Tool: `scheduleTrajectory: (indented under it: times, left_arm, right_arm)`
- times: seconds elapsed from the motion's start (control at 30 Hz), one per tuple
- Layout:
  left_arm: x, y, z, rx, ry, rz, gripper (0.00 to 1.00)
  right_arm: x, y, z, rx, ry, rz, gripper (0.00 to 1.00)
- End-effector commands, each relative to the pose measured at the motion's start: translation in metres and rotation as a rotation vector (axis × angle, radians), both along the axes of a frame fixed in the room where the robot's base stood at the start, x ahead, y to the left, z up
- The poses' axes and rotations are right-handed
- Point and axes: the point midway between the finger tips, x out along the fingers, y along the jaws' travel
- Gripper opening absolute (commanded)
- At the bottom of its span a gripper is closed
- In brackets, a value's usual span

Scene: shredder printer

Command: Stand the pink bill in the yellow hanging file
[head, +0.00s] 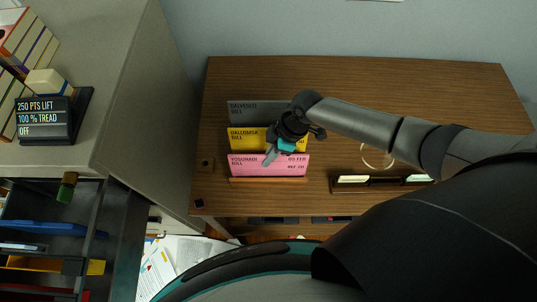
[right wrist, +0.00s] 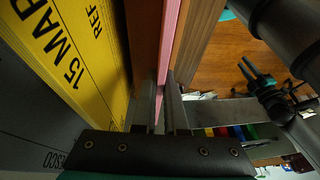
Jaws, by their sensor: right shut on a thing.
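The pink bill (head: 250,165) stands upright in the front slot of a wooden rack on the desk. My right gripper (head: 270,157) reaches down to its top edge and is shut on it. In the right wrist view the pink bill (right wrist: 170,45) shows as a thin strip between the fingers (right wrist: 164,108), with wooden slats on both sides. In the lower left, a yellow hanging file (head: 95,267) shows partly in an open drawer. My left gripper (right wrist: 265,88) seems to show small and dark in the right wrist view; its opening is unclear.
A yellow bill (head: 245,137) and a grey bill (head: 248,112) stand behind the pink one. A blue file (head: 45,228) is in the drawer. A sign (head: 45,118) stands on the grey cabinet. A wooden holder (head: 400,185) and glass ring (head: 378,157) are at the right.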

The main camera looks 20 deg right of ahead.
Motion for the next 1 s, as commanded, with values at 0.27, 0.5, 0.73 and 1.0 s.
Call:
scheduleTrajectory:
  times: [0.27, 0.5, 0.73, 1.0]
  left_arm:
    - [-0.001, 0.000, 0.000, -0.001, 0.002, 0.000, 0.27]
    - [-0.001, 0.000, 0.000, 0.000, 0.003, 0.001, 0.27]
    - [-0.002, 0.000, 0.007, 0.000, 0.003, 0.001, 0.27]
    - [-0.002, 0.000, 0.017, 0.000, 0.004, 0.001, 0.27]
  right_arm:
    - [0.000, 0.000, 0.000, 0.000, 0.000, 0.000, 0.00]
    - [0.000, 0.000, 0.001, 0.000, 0.000, 0.000, 0.00]
    - [0.000, 0.000, 0.008, 0.000, 0.000, 0.000, 0.00]
    - [0.000, 0.000, 0.019, 0.000, -0.001, 0.000, 0.00]
